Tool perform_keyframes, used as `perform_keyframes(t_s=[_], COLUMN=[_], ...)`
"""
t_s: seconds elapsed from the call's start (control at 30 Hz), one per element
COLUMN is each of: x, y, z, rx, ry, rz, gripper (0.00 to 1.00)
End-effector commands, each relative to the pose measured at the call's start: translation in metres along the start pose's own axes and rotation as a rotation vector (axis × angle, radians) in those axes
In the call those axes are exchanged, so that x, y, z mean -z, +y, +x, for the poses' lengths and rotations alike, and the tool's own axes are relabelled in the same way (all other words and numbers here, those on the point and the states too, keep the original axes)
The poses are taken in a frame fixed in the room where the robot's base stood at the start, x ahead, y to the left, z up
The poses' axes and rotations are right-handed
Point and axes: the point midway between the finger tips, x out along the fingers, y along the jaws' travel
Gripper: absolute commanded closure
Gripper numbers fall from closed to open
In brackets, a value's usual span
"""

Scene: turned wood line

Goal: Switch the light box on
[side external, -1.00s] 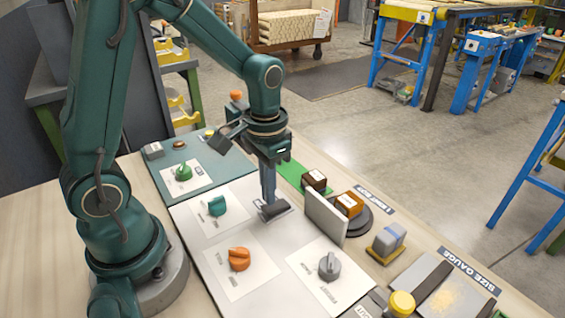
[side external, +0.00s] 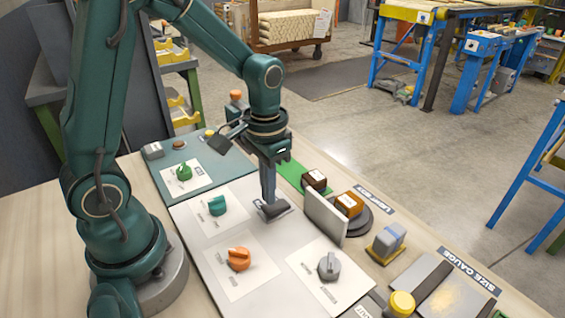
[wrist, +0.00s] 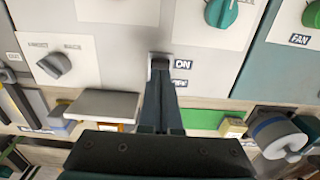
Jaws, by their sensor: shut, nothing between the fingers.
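A black switch (side external: 273,210) on a pale plate sits on the white panel (side external: 240,225), at the panel's right side. In the wrist view the switch (wrist: 160,62) has an "ON" label beside it and a second label, partly hidden, below that. My gripper (side external: 268,198) points down with its fingers together and empty. Its tips (wrist: 160,78) are at the switch and cover part of it; I cannot tell whether they touch it. A "LIGHT BOX" label (side external: 375,200) lies by a round dark stand (side external: 364,226). I cannot tell the switch's position.
An upright grey plate (side external: 324,218) stands close right of my gripper. Teal (side external: 217,206), orange (side external: 238,260) and grey (side external: 329,266) knobs sit on the panel. A brown block (side external: 314,181) and an orange-brown block (side external: 349,205) are behind the plate.

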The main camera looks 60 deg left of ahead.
Motion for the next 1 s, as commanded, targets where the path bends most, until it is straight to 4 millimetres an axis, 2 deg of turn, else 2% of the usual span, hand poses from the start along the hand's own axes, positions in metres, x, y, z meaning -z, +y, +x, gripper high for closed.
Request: perform_keyframes(t_s=[1.0], x=[0.0001], y=[0.0000], z=[0.0097], rx=[0.000], ry=[-0.001], rz=[0.000], gripper=[1.00])
